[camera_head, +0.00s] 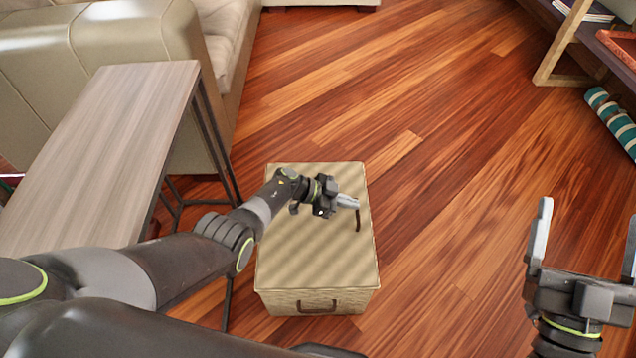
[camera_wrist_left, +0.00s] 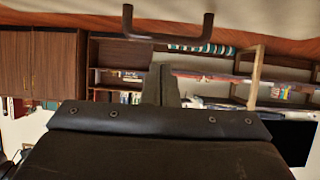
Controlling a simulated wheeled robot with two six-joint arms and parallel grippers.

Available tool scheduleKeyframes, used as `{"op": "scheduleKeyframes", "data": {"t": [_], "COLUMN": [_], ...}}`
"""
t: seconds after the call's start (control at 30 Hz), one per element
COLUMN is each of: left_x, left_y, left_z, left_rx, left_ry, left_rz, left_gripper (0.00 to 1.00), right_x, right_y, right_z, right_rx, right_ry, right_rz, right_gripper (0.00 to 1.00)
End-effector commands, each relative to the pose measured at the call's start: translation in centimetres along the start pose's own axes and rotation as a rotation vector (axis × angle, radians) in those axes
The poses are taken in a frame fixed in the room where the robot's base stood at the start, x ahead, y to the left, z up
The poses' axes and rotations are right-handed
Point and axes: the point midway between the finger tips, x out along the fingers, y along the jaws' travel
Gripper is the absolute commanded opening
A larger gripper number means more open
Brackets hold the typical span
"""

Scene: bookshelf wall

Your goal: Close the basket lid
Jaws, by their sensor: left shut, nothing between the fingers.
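The beige woven basket (camera_head: 335,300) stands on the wood floor, with a brown handle on its front side. Its striped lid (camera_head: 310,255) lies flat over the top, with no gap visible from above. A dark lid handle (camera_head: 358,221) sticks up at the lid's right side; it also shows at the top of the left wrist view (camera_wrist_left: 168,40). My left gripper (camera_head: 356,202) is shut and empty, over the lid beside this handle; I cannot tell whether it touches the lid. My right gripper (camera_head: 588,215) is open and empty at the right, away from the basket.
A wood-topped side table (camera_head: 100,150) with a dark metal frame stands left of the basket. A beige sofa (camera_head: 120,50) is behind it. A striped teal and white roll (camera_head: 612,120) lies by the shelf at right. The floor right of the basket is clear.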

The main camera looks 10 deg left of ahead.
Motion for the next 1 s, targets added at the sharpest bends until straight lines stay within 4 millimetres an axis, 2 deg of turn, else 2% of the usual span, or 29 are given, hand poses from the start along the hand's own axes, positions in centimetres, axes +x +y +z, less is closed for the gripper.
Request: {"op": "scheduleKeyframes", "data": {"t": [0.27,0.47,0.7,1.0], "left_x": [-0.7,-1.2,-1.7,-2.8], "left_y": [-0.1,-0.1,-0.1,-0.1], "left_z": [-0.5,-0.8,-1.2,-1.4], "left_rx": [0.0,0.0,0.0,0.0], "left_ry": [0.0,0.0,0.001,0.002], "left_rz": [-0.002,-0.003,-0.005,-0.006], "left_gripper": [0.0,0.0,0.0,0.0], "right_x": [-1.0,-2.6,-5.5,-10.1], "right_y": [0.2,0.1,-0.3,-1.2], "right_z": [4.6,7.7,11.0,14.0], "right_rx": [0.043,0.076,0.117,0.168], "right_ry": [-0.276,-0.475,-0.713,-1.008], "right_rz": [0.008,0.007,0.0,-0.019], "right_gripper": [0.9,0.9,0.9,0.9]}}
